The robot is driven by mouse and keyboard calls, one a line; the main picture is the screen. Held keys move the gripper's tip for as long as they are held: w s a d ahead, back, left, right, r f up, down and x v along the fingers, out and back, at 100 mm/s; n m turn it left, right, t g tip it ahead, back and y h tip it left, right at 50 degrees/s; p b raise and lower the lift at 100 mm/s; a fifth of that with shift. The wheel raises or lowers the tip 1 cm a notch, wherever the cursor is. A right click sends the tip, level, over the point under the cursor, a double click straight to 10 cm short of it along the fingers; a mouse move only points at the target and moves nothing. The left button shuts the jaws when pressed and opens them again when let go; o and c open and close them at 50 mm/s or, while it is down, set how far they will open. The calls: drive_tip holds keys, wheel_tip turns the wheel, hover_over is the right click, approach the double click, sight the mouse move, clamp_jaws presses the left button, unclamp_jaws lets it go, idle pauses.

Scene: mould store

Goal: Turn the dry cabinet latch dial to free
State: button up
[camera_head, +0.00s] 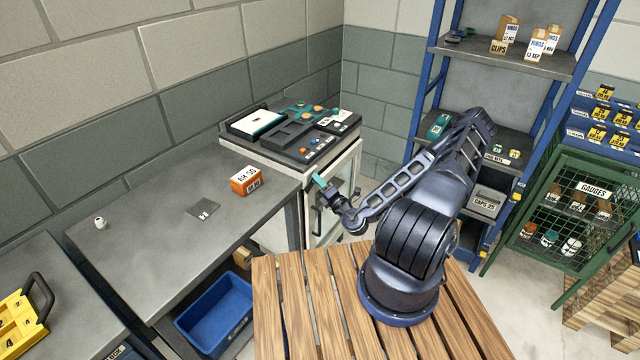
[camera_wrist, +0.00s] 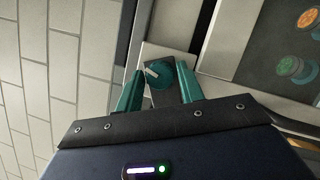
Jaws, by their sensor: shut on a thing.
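The dry cabinet (camera_head: 354,160) is a pale cabinet with a glazed front, standing in the corner beyond the grey bench. Its latch dial (camera_wrist: 159,76) is a round dark teal knob on a dark plate on the pale frame. A pale pointer mark on it slants to the upper left in the wrist view. My gripper (camera_wrist: 158,80) has its two teal fingers on either side of the dial and is shut on it. In the head view, my gripper (camera_head: 320,182) is at the cabinet's front left edge, and the dial cannot be made out there.
A tray of parts and instruments (camera_head: 290,130) covers the cabinet top. Left of it, the grey bench (camera_head: 150,240) holds an orange box (camera_head: 245,180). A blue bin (camera_head: 215,310) sits below. A blue shelf rack (camera_head: 505,62) and green mesh cage (camera_head: 560,215) stand right.

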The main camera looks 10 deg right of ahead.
drive_tip(key=o, duration=0.8)
